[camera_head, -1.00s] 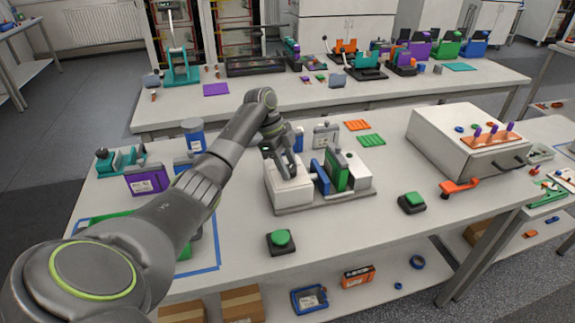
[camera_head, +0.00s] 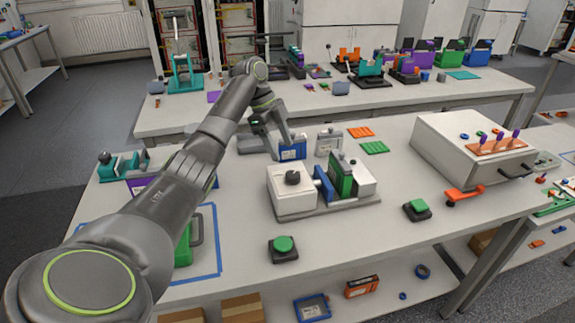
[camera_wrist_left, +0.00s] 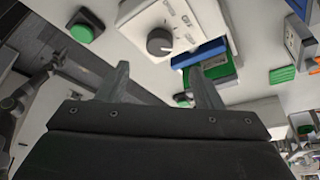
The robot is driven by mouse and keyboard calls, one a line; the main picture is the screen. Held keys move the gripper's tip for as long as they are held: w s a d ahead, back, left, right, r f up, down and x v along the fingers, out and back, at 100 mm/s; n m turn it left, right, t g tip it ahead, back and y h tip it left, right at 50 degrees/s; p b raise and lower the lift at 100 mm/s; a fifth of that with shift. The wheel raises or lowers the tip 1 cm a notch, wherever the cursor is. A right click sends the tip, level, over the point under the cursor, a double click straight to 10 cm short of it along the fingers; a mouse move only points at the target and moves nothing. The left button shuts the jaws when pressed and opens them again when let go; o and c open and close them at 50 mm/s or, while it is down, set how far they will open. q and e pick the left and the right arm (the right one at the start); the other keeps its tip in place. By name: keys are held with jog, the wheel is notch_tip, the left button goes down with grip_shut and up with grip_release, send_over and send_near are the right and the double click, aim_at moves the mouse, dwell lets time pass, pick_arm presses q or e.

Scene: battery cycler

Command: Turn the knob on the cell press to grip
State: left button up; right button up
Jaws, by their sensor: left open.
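The cell press (camera_head: 330,192) is a white unit on the near table, with a blue part and a green cell block in its middle. Its dark round knob (camera_head: 292,178) sits uncovered on top of the left white box. In the left wrist view the knob (camera_wrist_left: 160,42) lies beyond the fingertips, on a white panel with small dark markings too small to read. My left gripper (camera_head: 272,146) is behind the press, apart from the knob. Its fingers are spread and empty in the wrist view (camera_wrist_left: 160,72). My right gripper is not in view.
Green buttons on black bases stand in front (camera_head: 283,249) and to the right (camera_head: 417,210) of the press. A white oven-like box (camera_head: 440,145) is at the right.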

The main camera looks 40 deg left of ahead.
pick_arm(q)
jog(key=p+v, duration=0.7)
jog(key=v, duration=0.2)
jog(key=shift+p, duration=0.3)
jog(key=shift+d, duration=0.1)
jog(key=shift+r, duration=0.1)
